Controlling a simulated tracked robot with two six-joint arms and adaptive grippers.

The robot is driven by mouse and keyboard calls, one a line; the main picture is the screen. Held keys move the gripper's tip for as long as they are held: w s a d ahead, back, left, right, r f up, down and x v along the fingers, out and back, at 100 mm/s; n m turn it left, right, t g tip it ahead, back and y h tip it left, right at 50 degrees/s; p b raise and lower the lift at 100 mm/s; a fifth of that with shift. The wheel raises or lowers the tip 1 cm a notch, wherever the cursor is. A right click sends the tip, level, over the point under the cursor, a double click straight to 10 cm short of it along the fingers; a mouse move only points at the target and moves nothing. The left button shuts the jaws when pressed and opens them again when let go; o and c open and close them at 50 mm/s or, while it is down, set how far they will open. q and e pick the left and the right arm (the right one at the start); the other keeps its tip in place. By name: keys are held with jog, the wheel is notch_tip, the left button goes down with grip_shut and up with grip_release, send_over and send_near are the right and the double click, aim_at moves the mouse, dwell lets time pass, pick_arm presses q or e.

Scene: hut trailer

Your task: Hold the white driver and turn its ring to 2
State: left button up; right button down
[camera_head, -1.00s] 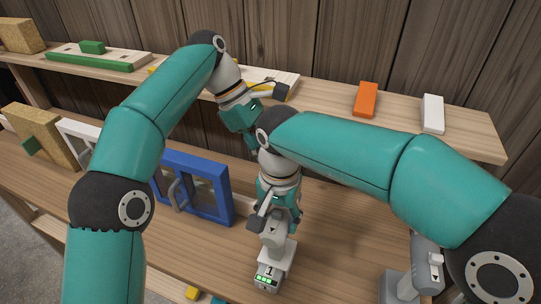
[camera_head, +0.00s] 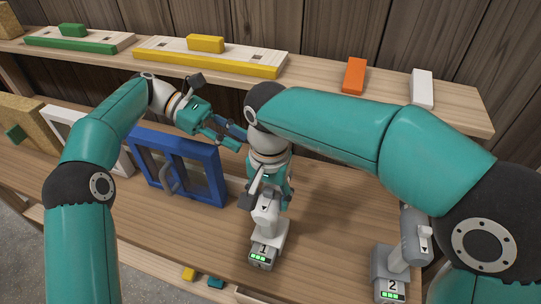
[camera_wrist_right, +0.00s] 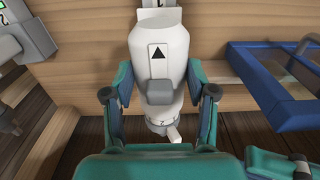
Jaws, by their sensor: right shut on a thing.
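The white driver (camera_head: 266,212) stands upright on the lower shelf, its base marked 1 with green lights. In the right wrist view the driver (camera_wrist_right: 158,60) shows a black triangle and a grey button. Its ring (camera_wrist_right: 160,127) is at the lower end of the body, with a small mark too small to read surely. My right gripper (camera_head: 268,187) is shut on the driver, one finger on each side. My left gripper (camera_head: 238,138) is open and empty, behind and left of my right wrist. Part of it shows at the lower right of the wrist view (camera_wrist_right: 285,165).
A grey driver (camera_head: 410,235) with a base marked 2 stands at right. A blue frame (camera_head: 190,165) with a handle stands left of the white driver. The upper shelf holds yellow and green boards, an orange block (camera_head: 355,75) and a white block (camera_head: 421,88).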

pick_arm(q)
jog(key=x, duration=0.9)
jog(key=shift+f, duration=0.1)
jog(key=shift+c, duration=0.2)
grip_shut()
